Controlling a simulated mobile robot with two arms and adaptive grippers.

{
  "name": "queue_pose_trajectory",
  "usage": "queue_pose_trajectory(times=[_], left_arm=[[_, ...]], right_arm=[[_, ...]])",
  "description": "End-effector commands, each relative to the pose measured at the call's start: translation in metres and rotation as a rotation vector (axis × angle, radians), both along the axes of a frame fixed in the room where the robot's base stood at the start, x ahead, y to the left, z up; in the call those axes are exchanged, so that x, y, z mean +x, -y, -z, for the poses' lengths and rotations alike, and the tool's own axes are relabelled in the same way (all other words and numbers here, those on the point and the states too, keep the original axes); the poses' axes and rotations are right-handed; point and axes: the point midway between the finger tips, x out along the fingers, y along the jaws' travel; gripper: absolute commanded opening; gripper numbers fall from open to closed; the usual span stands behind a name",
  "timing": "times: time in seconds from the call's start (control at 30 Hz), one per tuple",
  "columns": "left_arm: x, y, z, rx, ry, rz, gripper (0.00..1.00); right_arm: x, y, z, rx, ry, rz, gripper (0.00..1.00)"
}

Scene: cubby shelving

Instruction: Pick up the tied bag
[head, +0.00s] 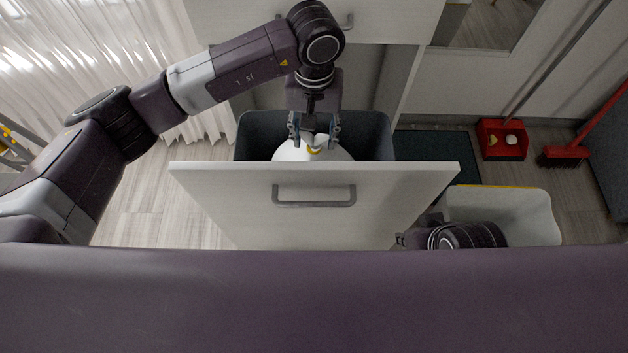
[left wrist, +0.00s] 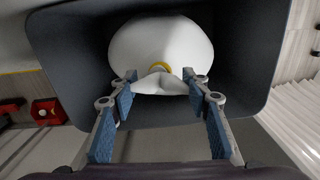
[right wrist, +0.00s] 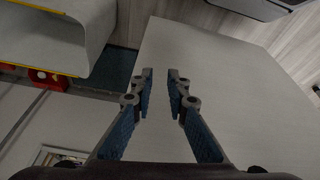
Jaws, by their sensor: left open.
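The tied bag is white with a yellow tie. It sits in a dark grey bin (head: 262,125) inside a pulled-out drawer. In the head view the bag (head: 290,153) shows partly above the drawer front. In the left wrist view the bag (left wrist: 160,45) fills much of the bin, with its gathered neck between my fingertips. My left gripper (head: 314,130) points down over the bag and is open, its fingers on either side of the neck; I cannot tell whether they touch it. My right gripper (right wrist: 160,75) has its fingers apart and empty, facing the pale drawer front.
The white drawer front (head: 315,215) with its grey handle (head: 314,195) stands between my body and the bin. A pale bin with a yellow edge (head: 520,212) stands at the right, near my right arm. Behind it are a dark mat (head: 440,155), a red dustpan (head: 502,140) and a red broom (head: 565,155).

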Motion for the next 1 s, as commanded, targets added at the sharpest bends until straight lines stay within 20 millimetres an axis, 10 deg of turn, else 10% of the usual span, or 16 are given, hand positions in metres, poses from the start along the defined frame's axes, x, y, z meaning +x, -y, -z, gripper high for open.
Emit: queue_pose_trajectory(times=[0.3, 0.7, 1.0], left_arm=[[0.0006, 0.0003, 0.0068, -0.001, 0.002, -0.001, 0.44], [0.0005, 0.0002, 0.0065, -0.001, 0.002, -0.001, 0.00], [0.0005, 0.0003, 0.0064, -0.002, 0.001, -0.001, 0.00]], right_arm=[[0.0059, -0.0015, -0.0012, 0.004, 0.023, -0.002, 0.15], [0.0049, -0.0016, -0.0007, 0.003, 0.019, -0.003, 0.15], [0.0047, -0.0016, -0.0007, 0.003, 0.018, -0.003, 0.15]])
